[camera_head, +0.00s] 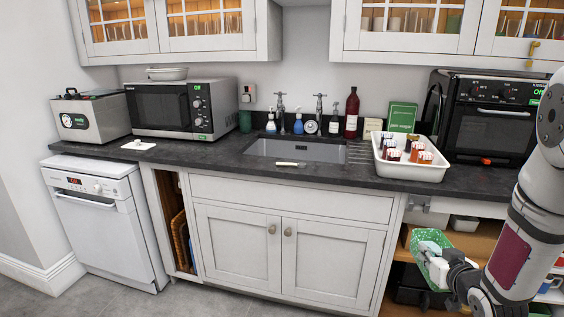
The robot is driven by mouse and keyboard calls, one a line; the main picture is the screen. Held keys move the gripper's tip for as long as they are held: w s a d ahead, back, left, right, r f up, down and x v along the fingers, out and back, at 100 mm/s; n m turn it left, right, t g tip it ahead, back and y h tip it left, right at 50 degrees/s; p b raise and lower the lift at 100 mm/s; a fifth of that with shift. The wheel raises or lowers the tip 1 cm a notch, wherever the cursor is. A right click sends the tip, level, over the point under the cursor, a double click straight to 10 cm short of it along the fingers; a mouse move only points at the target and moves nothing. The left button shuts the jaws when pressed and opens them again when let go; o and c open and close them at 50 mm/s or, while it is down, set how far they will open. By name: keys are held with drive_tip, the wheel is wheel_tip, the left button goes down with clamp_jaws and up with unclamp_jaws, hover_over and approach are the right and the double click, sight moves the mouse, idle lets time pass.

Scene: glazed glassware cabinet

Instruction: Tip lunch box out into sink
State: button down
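The sink (297,151) is set into the dark worktop at the middle, its basin showing as a grey recess behind the front edge. A green, open-looking box (424,236), which may be the lunch box, is at the lower right in front of the open shelves. My gripper (437,264) is at this box, below worktop height and right of the sink. White and grey parts overlap the box there, and I cannot tell whether the fingers are closed on it. The contents of the box are not clear.
A white tray (411,170) with several jars stands right of the sink. Two taps (280,112) rise behind the basin. A light-handled utensil (290,164) lies at its front edge. A microwave (181,108) stands left, a black oven (490,117) right. The worktop just left of the sink is clear.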

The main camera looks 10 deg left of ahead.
drive_tip(key=w+a+r+n+g+y+b, duration=0.1)
drive_tip(key=w+a+r+n+g+y, duration=0.4)
drive_tip(key=w+a+n, duration=0.2)
drive_tip(key=w+a+r+n+g+y+b, duration=0.1)
drive_tip(key=w+a+r+n+g+y, duration=0.5)
drive_tip(key=w+a+n, duration=0.1)
drive_tip(key=shift+w+a+g, duration=0.3)
drive_tip(key=shift+w+a, duration=0.55)
drive_tip(key=shift+a, duration=0.05)
drive_tip(key=shift+w+a+n, duration=0.1)
drive_tip(key=shift+n, duration=0.3)
